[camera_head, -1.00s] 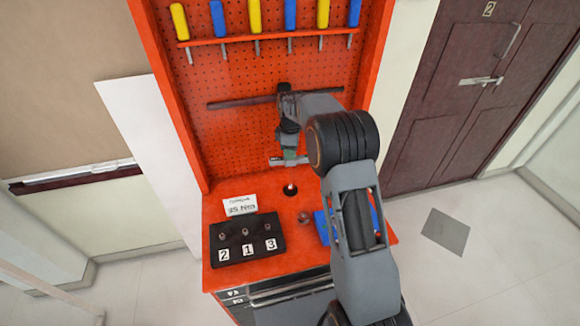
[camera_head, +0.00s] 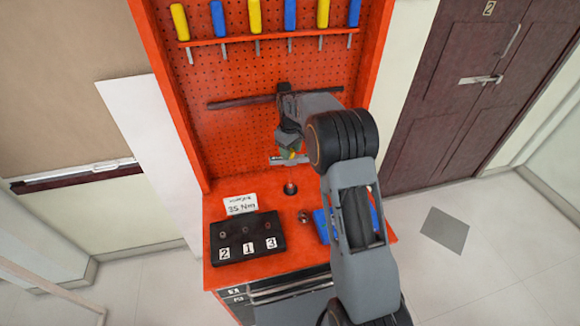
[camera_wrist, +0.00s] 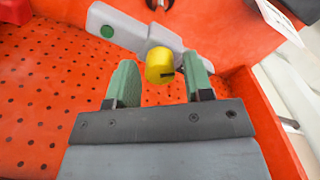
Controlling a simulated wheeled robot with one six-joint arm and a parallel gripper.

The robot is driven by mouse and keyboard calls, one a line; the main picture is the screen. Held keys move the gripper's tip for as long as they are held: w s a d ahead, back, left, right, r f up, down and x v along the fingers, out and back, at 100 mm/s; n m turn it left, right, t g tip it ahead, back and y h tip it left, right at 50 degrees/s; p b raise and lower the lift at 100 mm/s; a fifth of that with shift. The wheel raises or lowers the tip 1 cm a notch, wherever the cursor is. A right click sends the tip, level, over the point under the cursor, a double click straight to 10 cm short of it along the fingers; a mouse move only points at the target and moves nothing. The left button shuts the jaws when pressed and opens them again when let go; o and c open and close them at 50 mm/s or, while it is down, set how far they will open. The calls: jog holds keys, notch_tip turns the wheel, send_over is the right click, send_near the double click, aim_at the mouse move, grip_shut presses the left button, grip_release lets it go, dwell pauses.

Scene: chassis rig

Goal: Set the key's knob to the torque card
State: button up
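The torque card (camera_head: 241,205) stands at the back left of the orange bench and reads 35 Nm. The key is a grey bar (camera_wrist: 128,31) with a green dot and a yellow knob (camera_wrist: 160,65). In the head view the key (camera_head: 278,160) is in front of the pegboard, above the bench; what bears it cannot be told. My gripper (camera_wrist: 160,76) is open, its green fingers on either side of the knob with gaps showing. In the head view my gripper (camera_head: 290,147) is just above the key. The knob's setting is not readable.
A black block (camera_head: 240,249) with labels 2, 1, 3 sits at the bench's front left. A dark round fitting (camera_head: 290,188) is below the key. A blue tray (camera_head: 321,226) is partly behind my arm. Yellow and blue screwdrivers hang on a rack (camera_head: 270,37) above.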

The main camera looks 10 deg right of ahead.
dwell(0.5)
jog(key=n, duration=1.1)
jog(key=shift+p, duration=0.35)
jog(key=c, duration=0.6)
